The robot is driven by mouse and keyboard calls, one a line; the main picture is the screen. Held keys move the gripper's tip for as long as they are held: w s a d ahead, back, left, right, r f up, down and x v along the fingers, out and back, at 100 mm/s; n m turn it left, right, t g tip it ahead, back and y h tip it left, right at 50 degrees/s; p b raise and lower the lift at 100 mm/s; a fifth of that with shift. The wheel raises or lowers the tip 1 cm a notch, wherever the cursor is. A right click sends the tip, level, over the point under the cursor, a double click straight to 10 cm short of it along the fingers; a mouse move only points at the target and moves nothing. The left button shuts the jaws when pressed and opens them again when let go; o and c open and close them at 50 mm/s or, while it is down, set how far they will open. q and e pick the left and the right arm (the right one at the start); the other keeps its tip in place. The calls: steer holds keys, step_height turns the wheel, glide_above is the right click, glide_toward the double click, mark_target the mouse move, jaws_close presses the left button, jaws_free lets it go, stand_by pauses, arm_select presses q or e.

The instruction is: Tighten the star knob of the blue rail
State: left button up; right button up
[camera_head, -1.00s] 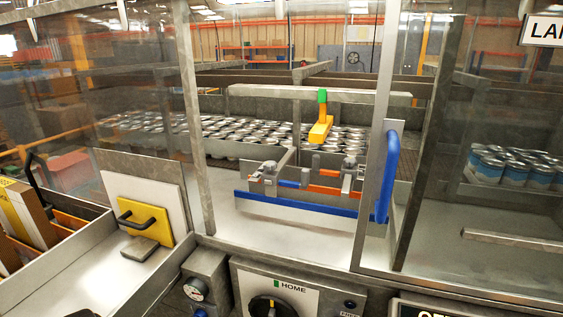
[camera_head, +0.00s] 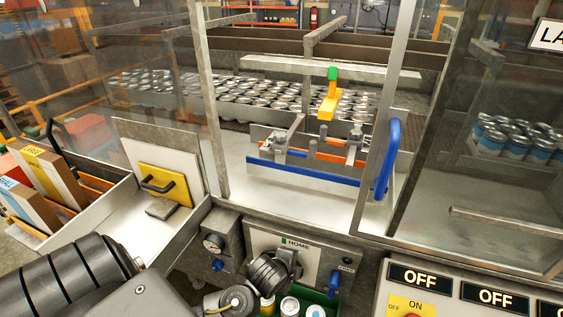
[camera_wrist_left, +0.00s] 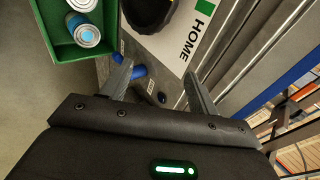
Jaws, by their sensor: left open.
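The blue rail (camera_head: 300,173) runs across the low front of the glazed machine opening. Orange rail pieces (camera_head: 330,158) lie behind it. Grey clamps with knobs stand at the left (camera_head: 280,139) and right (camera_head: 356,134); I cannot tell which knob belongs to the blue rail. My left arm comes in from the lower left, low in front of the HOME panel. In the left wrist view my left gripper (camera_wrist_left: 160,86) is open and empty, its fingers apart before the panel. A blue rail (camera_wrist_left: 285,72) shows there at the right, apart from the fingers. My right gripper is not in view.
A blue door handle (camera_head: 388,160) stands right of the rails. A yellow handle with green top (camera_head: 329,98) hangs above them. The HOME panel (camera_head: 320,262) and a green crate with cans (camera_wrist_left: 68,48) are close to my left gripper. Glass panes flank the opening.

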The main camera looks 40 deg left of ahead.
arm_select(q)
step_height(320, 180, up, 5)
steer(key=m, duration=0.1)
steer(key=m+t+y, duration=0.7)
steer(key=m, duration=0.8)
glide_toward(281, 134)
steer(key=w+a+f, duration=0.1)
steer(key=f, duration=0.1)
steer(key=p+x, duration=0.1)
steer(key=x, duration=0.2)
steer(key=p+x, duration=0.1)
steer(key=x, duration=0.2)
steer(key=p+x, duration=0.1)
steer(key=x, duration=0.3)
steer(key=shift+r+p, duration=0.3)
steer(key=shift+r, duration=0.05)
steer(key=shift+w+a+f, duration=0.15)
steer(key=shift+w+a, duration=0.1)
steer(key=shift+w, duration=0.3)
steer(key=c, duration=1)
